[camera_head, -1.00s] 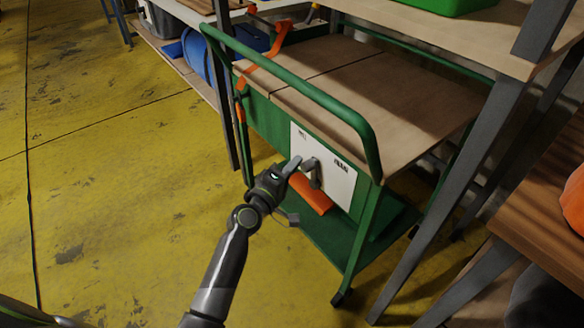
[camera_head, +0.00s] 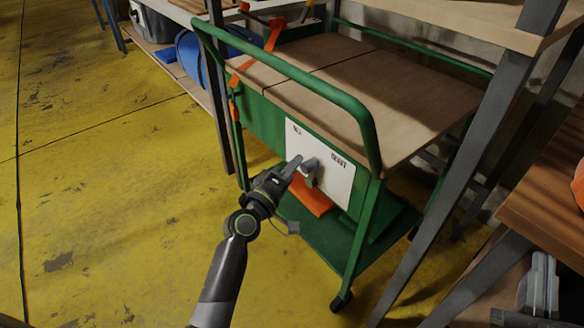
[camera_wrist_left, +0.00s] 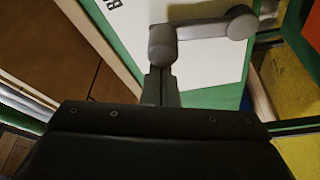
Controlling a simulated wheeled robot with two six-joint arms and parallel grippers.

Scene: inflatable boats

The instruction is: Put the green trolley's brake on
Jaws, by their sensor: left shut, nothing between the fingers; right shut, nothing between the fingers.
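The green trolley (camera_head: 268,136) stands with its end panel toward me and a wooden top. A white plate (camera_head: 335,183) with dark lettering at both upper corners is on that panel. A grey lever (camera_head: 311,173) is mounted on the plate. My left gripper (camera_head: 293,166) is shut and empty, its tips at the lever. In the left wrist view the fingers (camera_wrist_left: 160,88) reach the rounded end of the lever (camera_wrist_left: 203,30); its round hub is to the right. I cannot tell whether they press on it. My right gripper (camera_head: 540,287) is shut and empty at the lower right.
The yellow floor (camera_head: 105,190) on the left is clear.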

